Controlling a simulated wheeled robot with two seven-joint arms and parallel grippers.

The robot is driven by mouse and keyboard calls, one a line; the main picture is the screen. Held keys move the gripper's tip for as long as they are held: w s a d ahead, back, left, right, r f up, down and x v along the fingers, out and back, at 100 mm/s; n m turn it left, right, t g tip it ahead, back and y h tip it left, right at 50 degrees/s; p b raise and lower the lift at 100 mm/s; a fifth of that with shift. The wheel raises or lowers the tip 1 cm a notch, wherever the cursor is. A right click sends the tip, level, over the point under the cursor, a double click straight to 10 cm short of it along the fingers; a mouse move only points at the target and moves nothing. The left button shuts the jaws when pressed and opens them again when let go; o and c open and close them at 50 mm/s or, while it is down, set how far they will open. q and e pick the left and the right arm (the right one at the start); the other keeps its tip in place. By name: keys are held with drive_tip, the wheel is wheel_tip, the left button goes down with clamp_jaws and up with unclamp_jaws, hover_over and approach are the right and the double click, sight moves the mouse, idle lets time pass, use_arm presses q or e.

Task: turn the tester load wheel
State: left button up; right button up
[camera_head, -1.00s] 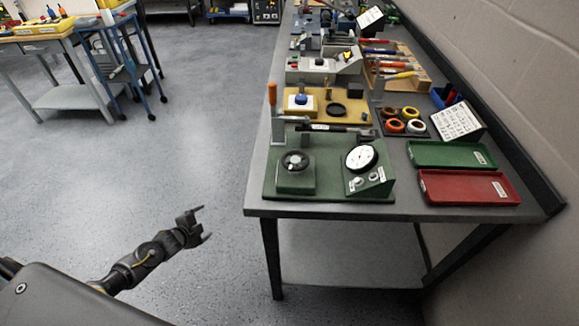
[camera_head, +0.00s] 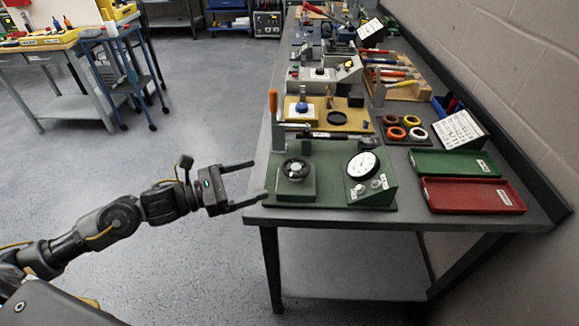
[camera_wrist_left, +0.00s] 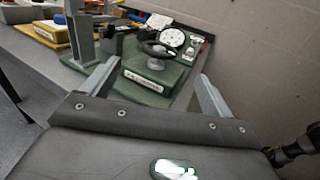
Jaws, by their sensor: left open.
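The tester load wheel (camera_head: 295,168) is a dark round handwheel on top of a green block (camera_head: 294,187) at the left of the green tester base. A white dial gauge (camera_head: 362,166) stands on a green housing to its right. My left gripper (camera_head: 258,183) is open and empty, just left of the block, its fingers pointing toward the wheel and apart from it. In the left wrist view the wheel (camera_wrist_left: 159,49) shows ahead, between and beyond the two open fingers (camera_wrist_left: 155,85). My right gripper is not in view.
An upright post with an orange handle (camera_head: 273,107) stands behind the wheel. A red tray (camera_head: 471,195) and a green tray (camera_head: 456,163) lie to the right. The bench's near left edge is close to my gripper.

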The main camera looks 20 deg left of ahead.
sight(290, 168)
use_arm(q)
drive_tip(key=p+x, duration=0.3)
drive_tip(key=x, duration=0.5)
drive_tip(key=shift+w+d+r, duration=0.15)
drive_tip(key=shift+w+d, duration=0.5)
drive_tip(key=shift+d, duration=0.15)
drive_tip(key=shift+c, duration=0.4)
